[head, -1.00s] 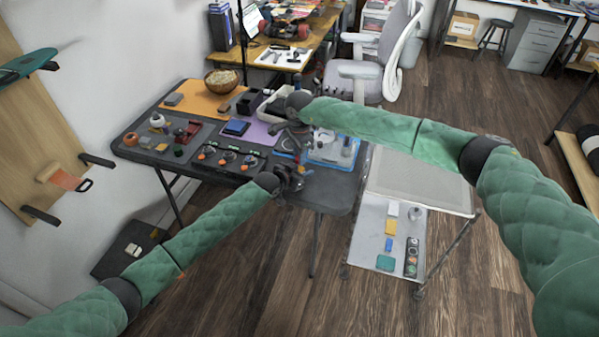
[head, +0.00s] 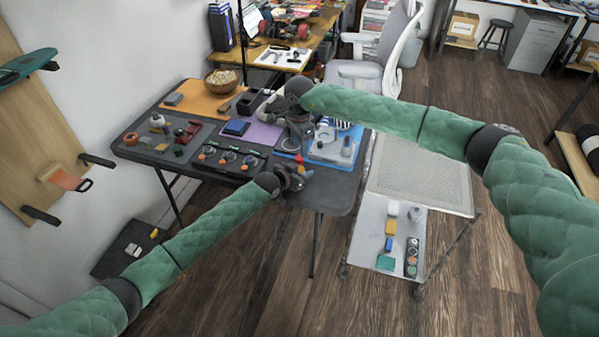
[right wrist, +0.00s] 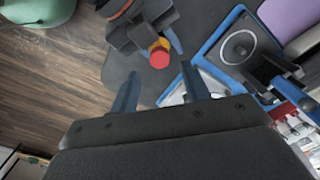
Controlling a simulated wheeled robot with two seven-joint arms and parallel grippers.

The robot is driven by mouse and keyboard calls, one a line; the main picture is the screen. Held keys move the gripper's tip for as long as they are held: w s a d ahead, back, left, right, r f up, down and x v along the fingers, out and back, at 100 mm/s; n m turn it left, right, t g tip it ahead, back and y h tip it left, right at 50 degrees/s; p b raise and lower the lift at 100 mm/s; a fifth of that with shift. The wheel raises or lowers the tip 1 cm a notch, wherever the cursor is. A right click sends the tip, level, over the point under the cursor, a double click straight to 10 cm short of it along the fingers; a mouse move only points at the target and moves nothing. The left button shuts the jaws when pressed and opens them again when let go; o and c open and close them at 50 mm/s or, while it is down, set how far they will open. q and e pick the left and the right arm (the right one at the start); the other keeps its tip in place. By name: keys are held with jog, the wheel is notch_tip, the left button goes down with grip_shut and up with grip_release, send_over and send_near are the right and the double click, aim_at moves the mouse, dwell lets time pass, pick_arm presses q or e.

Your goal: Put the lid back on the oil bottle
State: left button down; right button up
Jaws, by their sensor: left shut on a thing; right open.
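A small yellow thing with a round red top (right wrist: 160,57) is in the jaws of my left gripper (right wrist: 152,42) in the right wrist view. It looks like the oil bottle or its lid, but I cannot tell which. In the head view my left gripper (head: 298,177) is low over the table's front right edge, with small red and yellow bits at its tip. My right gripper (head: 298,143) hangs just above and behind it. In the right wrist view my right gripper (right wrist: 158,78) is open, its fingers apart and empty, with the red top just beyond them. No separate bottle or lid is clear.
A blue tray (head: 345,161) holding parts lies right of the grippers. A dark tray with knobs (head: 228,163), a purple mat (head: 262,135) and a grey mat (head: 160,155) with small items lie left. A wheeled cart (head: 420,178) stands right of the table.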

jog(key=shift+c, duration=0.5)
jog(key=shift+w+r, duration=0.1)
jog(key=shift+r, duration=1.6)
jog(key=shift+f, duration=0.15)
jog(key=shift+f, duration=3.85)
